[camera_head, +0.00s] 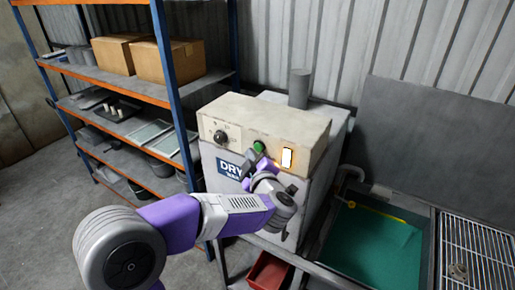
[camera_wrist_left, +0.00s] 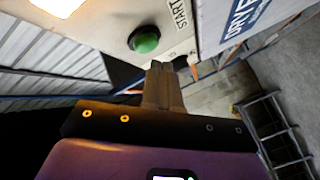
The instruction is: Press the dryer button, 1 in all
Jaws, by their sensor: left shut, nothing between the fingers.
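The dryer (camera_head: 309,187) is a pale box with a cream control panel on top of its front. Its green round button (camera_head: 259,146) sits on the panel between a black knob and a lit white rectangle. In the left wrist view the green button (camera_wrist_left: 145,40) shows in a dark ring beside the word START. My left gripper (camera_head: 254,163) is shut and empty, just below the button in the head view. In the left wrist view its closed fingertips (camera_wrist_left: 160,68) are close to the button, with a small gap in the picture; contact cannot be told. My right gripper is not in view.
A blue and orange shelf (camera_head: 163,62) with cardboard boxes (camera_head: 150,60) stands left of the dryer. A sink with green liquid (camera_head: 372,243) and a metal rack (camera_head: 480,257) are on the right. A red bin (camera_head: 269,273) sits low in front.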

